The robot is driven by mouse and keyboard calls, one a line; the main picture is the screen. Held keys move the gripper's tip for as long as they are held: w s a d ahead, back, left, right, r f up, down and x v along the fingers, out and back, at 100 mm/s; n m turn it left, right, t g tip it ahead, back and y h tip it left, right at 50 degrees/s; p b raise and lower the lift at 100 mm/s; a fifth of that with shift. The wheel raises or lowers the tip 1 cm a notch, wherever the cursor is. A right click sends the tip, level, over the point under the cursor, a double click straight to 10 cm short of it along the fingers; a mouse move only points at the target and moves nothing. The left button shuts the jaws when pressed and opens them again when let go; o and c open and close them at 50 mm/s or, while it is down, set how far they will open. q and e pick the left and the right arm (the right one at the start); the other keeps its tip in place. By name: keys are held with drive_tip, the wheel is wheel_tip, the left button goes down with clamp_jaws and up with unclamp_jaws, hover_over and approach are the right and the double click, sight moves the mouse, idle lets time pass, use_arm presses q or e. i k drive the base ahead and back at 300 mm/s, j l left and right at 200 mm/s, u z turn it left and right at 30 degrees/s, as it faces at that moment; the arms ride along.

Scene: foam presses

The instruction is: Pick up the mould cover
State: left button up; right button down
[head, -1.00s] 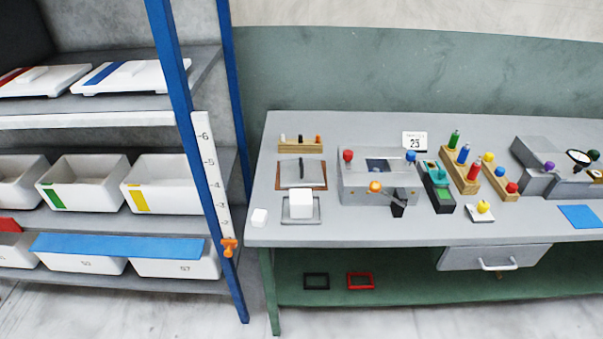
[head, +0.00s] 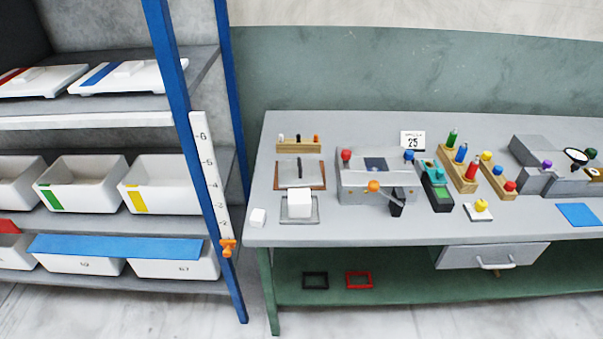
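No thing in view is labelled as the mould cover, so I cannot tell for sure which it is. Two white lid-like pieces with raised grips lie flat on the upper shelf of the rack: one with a blue stripe (head: 127,75) and one with a red stripe (head: 41,80), cut by the left edge. On the bench, a grey plate with a dark bar handle (head: 299,173) lies in a brown-edged frame at the left. Neither of my grippers is in view.
The blue-posted rack (head: 181,120) holds open white bins, with green (head: 81,183) and yellow (head: 160,185) marks. A blue sheet (head: 117,246) covers lower bins. The bench (head: 350,231) carries a grey press (head: 376,187), a white block (head: 299,204) and coloured pegs. Its front strip is mostly clear.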

sight(300, 172)
drive_tip(key=i+l, duration=0.2)
drive_tip(key=l, duration=0.2)
drive_tip(key=i+l, duration=0.2)
drive_tip(key=l, duration=0.15)
drive_tip(key=i+l+u, duration=0.15)
drive_tip(key=l, duration=0.15)
drive_tip(key=l+u, duration=0.15)
drive_tip(key=l, duration=0.15)
drive_tip(key=i+l+u, duration=0.15)
drive_tip(key=l, duration=0.2)
